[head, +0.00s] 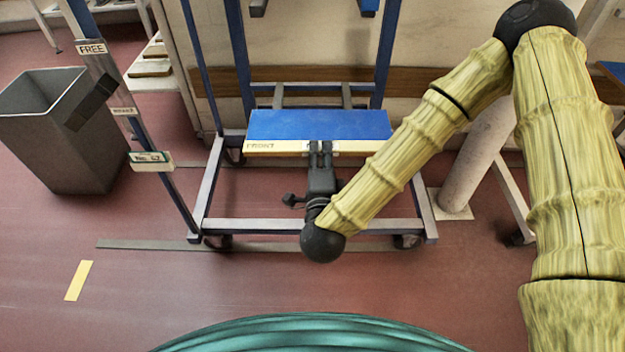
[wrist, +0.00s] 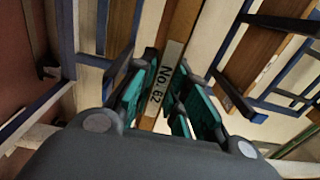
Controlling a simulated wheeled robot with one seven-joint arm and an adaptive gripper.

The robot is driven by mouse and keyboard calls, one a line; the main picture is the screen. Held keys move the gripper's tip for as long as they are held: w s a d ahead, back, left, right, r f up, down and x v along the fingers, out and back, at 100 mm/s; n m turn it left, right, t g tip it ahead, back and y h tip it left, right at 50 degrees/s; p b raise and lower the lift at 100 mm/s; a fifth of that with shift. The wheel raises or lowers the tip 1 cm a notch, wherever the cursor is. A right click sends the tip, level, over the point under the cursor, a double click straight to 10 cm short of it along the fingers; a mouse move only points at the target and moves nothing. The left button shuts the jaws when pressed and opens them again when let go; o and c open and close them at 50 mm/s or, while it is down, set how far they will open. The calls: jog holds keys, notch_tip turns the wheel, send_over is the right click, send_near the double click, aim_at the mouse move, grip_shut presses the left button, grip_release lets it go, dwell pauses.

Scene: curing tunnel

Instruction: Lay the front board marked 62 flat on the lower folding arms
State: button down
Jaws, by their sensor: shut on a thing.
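The front board (head: 318,125) has a blue top and a cream front edge marked FRONT, and looks about level. My gripper (head: 320,150) is shut on the middle of its near edge. In the wrist view, a label reading No. 62 (wrist: 160,85) shows on the board's edge between my teal fingers. The lower folding arms, left (head: 278,97) and right (head: 347,97), are grey bars that show behind the board's far edge. The board hides their near parts. I cannot tell whether it touches them.
The blue wheeled rack (head: 208,180) has uprights on both sides of the board and a low base frame. Upper arms (head: 258,8) show at the top. A pale post (head: 470,165) stands right.

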jog(key=shift+s+a+f+b, duration=0.15)
jog(key=shift+a+f+b, duration=0.15)
jog(key=shift+f+b, duration=0.4)
jog(key=shift+s+a+f+b, duration=0.1)
jog(key=shift+a+f+b, duration=0.3)
jog(key=shift+b, duration=0.4)
jog(key=shift+s+a+f+b, duration=0.15)
jog(key=shift+a+f+b, duration=0.1)
jog(key=shift+f+b, duration=0.45)
jog(key=shift+w+r, duration=0.1)
jog(key=shift+r, duration=0.1)
jog(key=w+f+p, duration=0.1)
jog(key=w, duration=1.8)
jog(key=shift+w+f, duration=0.35)
jog(key=shift+w, duration=0.05)
jog(key=shift+f, duration=0.55)
dwell(0.4)
jog(key=c, duration=1.3)
grip_release()
jog(key=shift+f, duration=0.1)
